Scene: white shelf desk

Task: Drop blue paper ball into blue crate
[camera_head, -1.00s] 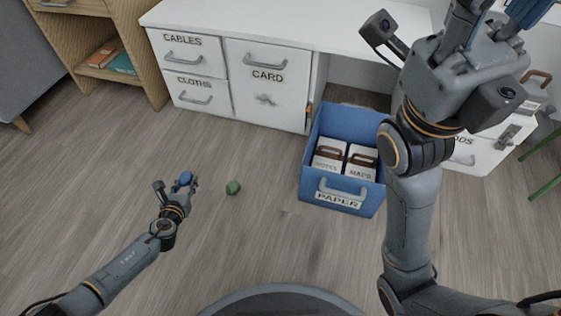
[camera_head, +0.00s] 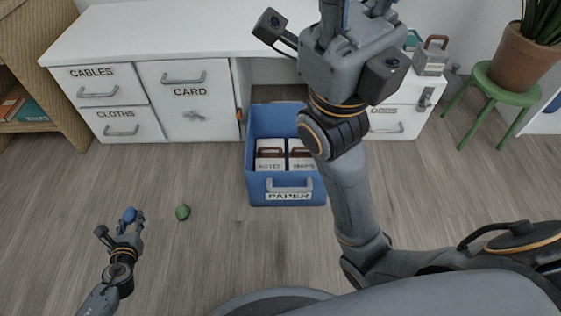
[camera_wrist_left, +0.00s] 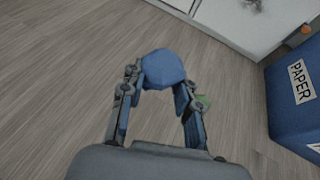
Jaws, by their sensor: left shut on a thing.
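The blue paper ball (camera_head: 129,215) is held at the fingertips of my left gripper (camera_head: 128,225), low on the left of the head view. In the left wrist view the ball (camera_wrist_left: 163,69) sits between the two fingertips of the gripper (camera_wrist_left: 160,88), which is shut on it. The blue crate (camera_head: 262,188), labelled PAPER, stands on the floor to the right of the gripper, holding two white boxes with brown handles. Its corner also shows in the left wrist view (camera_wrist_left: 290,125). My right gripper (camera_head: 360,12) is raised at the top, its fingertips cut off by the frame.
A green ball (camera_head: 183,212) lies on the floor between the left gripper and the crate. The white desk (camera_head: 165,40) with labelled drawers stands behind. A green stool (camera_head: 497,82) with a potted plant is at the right.

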